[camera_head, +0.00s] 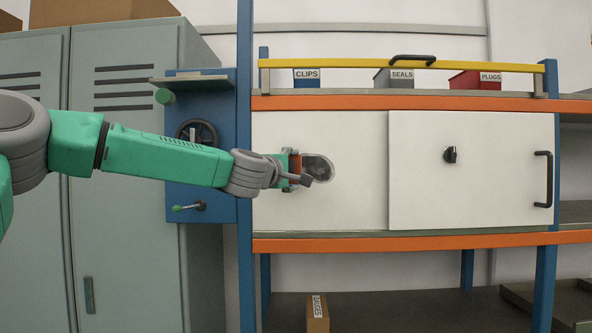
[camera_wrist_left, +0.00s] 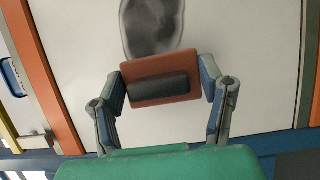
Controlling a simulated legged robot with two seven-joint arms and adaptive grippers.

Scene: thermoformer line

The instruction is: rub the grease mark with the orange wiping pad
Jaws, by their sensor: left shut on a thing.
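The grease mark (camera_head: 319,166) is a dark grey oval smudge on the left white panel. It also shows in the left wrist view (camera_wrist_left: 152,24), just beyond the pad. The orange wiping pad (camera_wrist_left: 161,76) has a dark grip bar across its back. In the head view the pad (camera_head: 295,165) is seen edge-on at the left side of the mark. My left gripper (camera_head: 297,170) is shut on the pad by its sides. The pad overlaps the near edge of the mark in the wrist view. I cannot tell whether it touches the panel. My right gripper is not in view.
A right white panel (camera_head: 465,190) with a black knob (camera_head: 450,154) and a black handle (camera_head: 543,179) sits beside the left panel. A blue plate with a handwheel (camera_head: 197,133) and green-tipped lever (camera_head: 190,206) lies behind my left arm. Labelled bins (camera_head: 475,80) stand above, behind a yellow bar (camera_head: 350,63).

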